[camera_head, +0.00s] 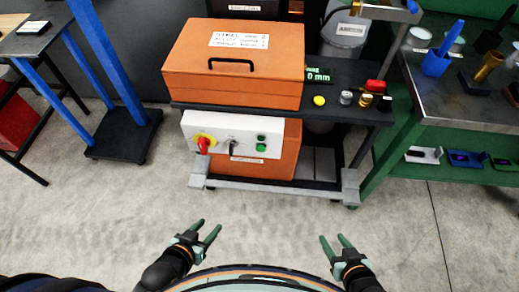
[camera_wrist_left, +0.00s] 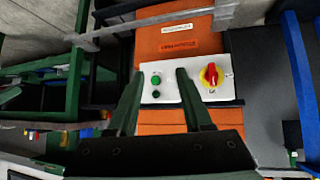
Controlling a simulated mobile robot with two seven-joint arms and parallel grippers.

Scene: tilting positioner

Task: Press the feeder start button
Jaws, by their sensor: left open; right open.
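A white control panel (camera_head: 222,149) is on the front of the orange machine. It carries a green button (camera_head: 261,148), with a darker button (camera_head: 261,138) just above it. The labels by them are too small to read. In the left wrist view the panel appears upside down, with the green button (camera_wrist_left: 156,80) between my left fingertips in the picture. My left gripper (camera_head: 206,227) is open, empty and apart from the panel, in front of and below it. My right gripper (camera_head: 333,238) is open and empty, to the right, also apart from the machine.
A red knob on a yellow plate (camera_head: 204,142) and a black switch (camera_head: 232,147) share the panel. A green bench (camera_head: 470,110) stands right. The floor before the machine is clear.

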